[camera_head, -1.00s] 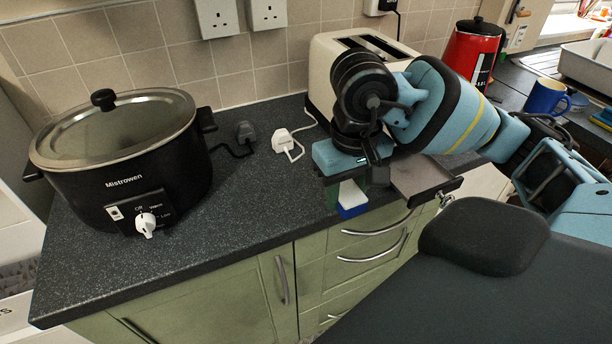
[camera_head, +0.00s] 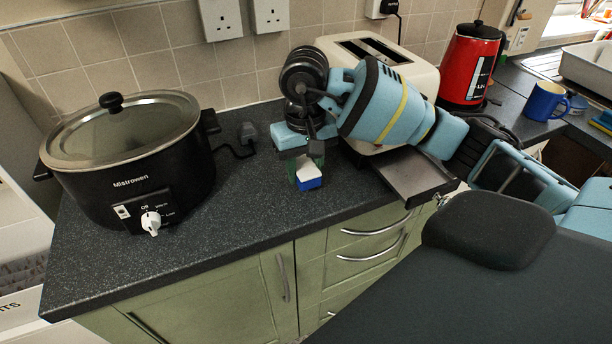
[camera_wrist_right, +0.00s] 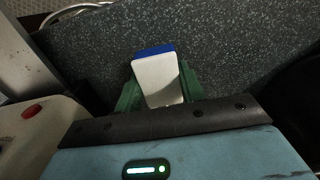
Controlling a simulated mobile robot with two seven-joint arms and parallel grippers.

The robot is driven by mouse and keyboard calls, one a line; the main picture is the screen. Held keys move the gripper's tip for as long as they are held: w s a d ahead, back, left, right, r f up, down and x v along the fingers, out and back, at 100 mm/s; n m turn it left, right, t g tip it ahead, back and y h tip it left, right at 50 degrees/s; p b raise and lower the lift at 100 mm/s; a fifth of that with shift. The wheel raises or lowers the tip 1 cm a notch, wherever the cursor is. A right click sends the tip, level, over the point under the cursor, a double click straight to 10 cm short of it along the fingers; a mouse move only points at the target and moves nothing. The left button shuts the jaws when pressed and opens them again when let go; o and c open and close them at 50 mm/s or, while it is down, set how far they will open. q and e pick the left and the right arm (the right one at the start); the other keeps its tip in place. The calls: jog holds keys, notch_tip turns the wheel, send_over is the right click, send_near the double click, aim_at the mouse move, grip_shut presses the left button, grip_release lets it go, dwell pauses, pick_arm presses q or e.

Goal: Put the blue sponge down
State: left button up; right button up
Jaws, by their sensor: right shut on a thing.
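The blue sponge (camera_head: 309,181) has a blue layer and a white layer. My right gripper (camera_head: 305,166) is shut on it and points down over the dark speckled worktop (camera_head: 250,215), in front of the toaster. In the right wrist view the sponge (camera_wrist_right: 157,80) shows its white face and blue end between the green fingers (camera_wrist_right: 160,98). The worktop fills the background there. I cannot tell whether the sponge touches the worktop. My left gripper is not in view.
A black slow cooker (camera_head: 130,165) stands on the left of the worktop. A cream toaster (camera_head: 395,65) is behind my right arm, with a red kettle (camera_head: 470,65) and blue mug (camera_head: 545,100) further right. Worktop between cooker and sponge is clear.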

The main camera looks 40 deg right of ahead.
aim_at(306, 170)
notch_tip(306, 170, down, 3)
jog(key=shift+r, duration=0.1)
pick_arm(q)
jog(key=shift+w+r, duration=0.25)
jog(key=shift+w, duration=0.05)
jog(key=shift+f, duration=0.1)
pick_arm(e)
jog(key=shift+f, duration=0.25)
jog(key=o, duration=1)
jog(key=shift+r, duration=0.1)
jog(key=shift+o, duration=0.2)
jog(key=shift+r, duration=0.1)
